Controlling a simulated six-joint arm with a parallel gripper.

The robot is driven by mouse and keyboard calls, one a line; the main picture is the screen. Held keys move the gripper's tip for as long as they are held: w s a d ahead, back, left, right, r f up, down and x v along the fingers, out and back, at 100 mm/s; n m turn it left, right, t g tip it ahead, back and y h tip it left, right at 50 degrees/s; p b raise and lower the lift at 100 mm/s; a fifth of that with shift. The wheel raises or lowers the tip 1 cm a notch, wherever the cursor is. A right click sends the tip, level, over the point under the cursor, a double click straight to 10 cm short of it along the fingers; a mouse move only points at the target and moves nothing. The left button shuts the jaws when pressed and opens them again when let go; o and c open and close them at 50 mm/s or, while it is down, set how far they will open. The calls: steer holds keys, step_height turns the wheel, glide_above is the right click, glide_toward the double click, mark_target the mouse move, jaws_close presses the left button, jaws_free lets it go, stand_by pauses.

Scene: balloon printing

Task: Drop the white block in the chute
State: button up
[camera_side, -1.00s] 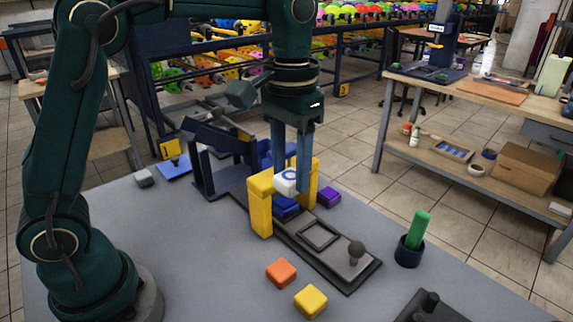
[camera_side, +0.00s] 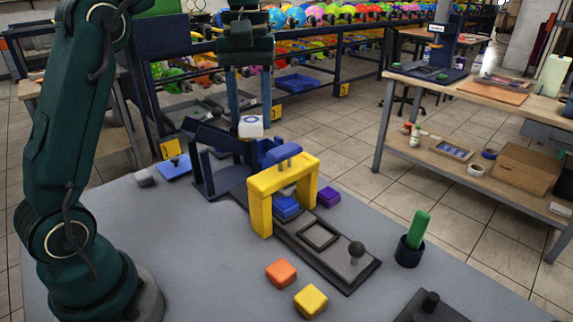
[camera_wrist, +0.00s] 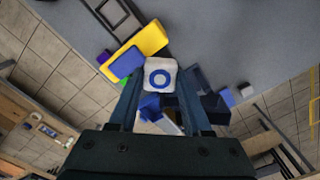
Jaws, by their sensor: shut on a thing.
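The white block (camera_side: 251,131) has a blue ring printed on its top face. My gripper (camera_side: 250,120) is shut on it and holds it in the air, behind the yellow arch and near the navy chute. The navy chute (camera_side: 203,172) stands on the grey table, with sloped and upright panels, just left of and below the block in the side view. In the wrist view the white block (camera_wrist: 160,66) sits between my fingertips (camera_wrist: 161,86). The chute (camera_wrist: 193,78) shows beside it on the right, partly hidden by my finger.
The yellow arch (camera_side: 262,210) with a blue handle on top spans a dark rail holding a blue block (camera_side: 286,207). A purple block (camera_side: 328,197), orange block (camera_side: 281,272) and yellow block (camera_side: 311,300) lie on the table. A dark cup (camera_side: 409,252) holds a green stick.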

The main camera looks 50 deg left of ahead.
steer(key=a+n, duration=0.2)
steer(key=a, duration=0.3)
steer(key=s+a+n, duration=0.1)
steer(key=a+n, duration=0.2)
steer(key=a, duration=0.3)
steer(key=s+a+n, duration=0.1)
steer(key=a+n, duration=0.2)
steer(key=a, duration=0.2)
steer(key=shift+a+f, duration=0.2)
steer(key=shift+f, duration=0.2)
steer(key=shift+s+a+f, duration=0.15)
steer(key=shift+f, duration=1.65)
steer(key=o, duration=1.3)
steer(key=shift+r, duration=0.2)
